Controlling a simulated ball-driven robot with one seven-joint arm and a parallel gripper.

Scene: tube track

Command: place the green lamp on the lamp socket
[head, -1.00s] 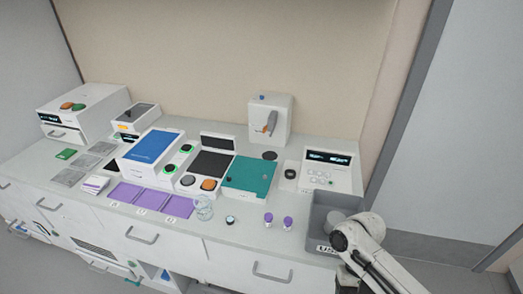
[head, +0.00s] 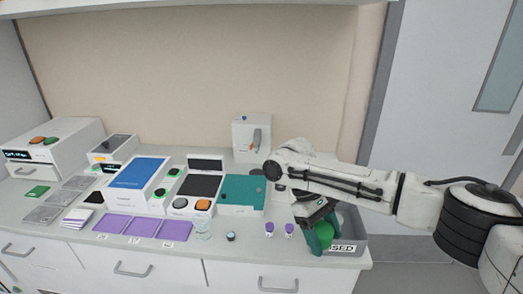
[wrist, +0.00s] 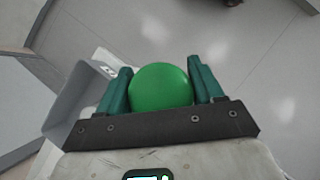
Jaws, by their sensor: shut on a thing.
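The green lamp (head: 324,230) is a smooth round green ball held between the green fingers of my gripper (head: 318,238). In the wrist view the lamp (wrist: 160,88) sits between the two fingers of my gripper (wrist: 160,74), one on each side. My gripper hangs in front of the grey bin (head: 350,248) at the bench's right front, and hides part of it. I cannot tell for sure which fitting on the bench is the lamp socket.
Two purple-capped vials (head: 279,229), a small round dark-topped piece (head: 231,237) and a glass beaker (head: 203,229) stand left of my gripper. Purple mats (head: 142,227) lie further left. A teal plate (head: 242,192) and a white dispenser (head: 251,138) are behind.

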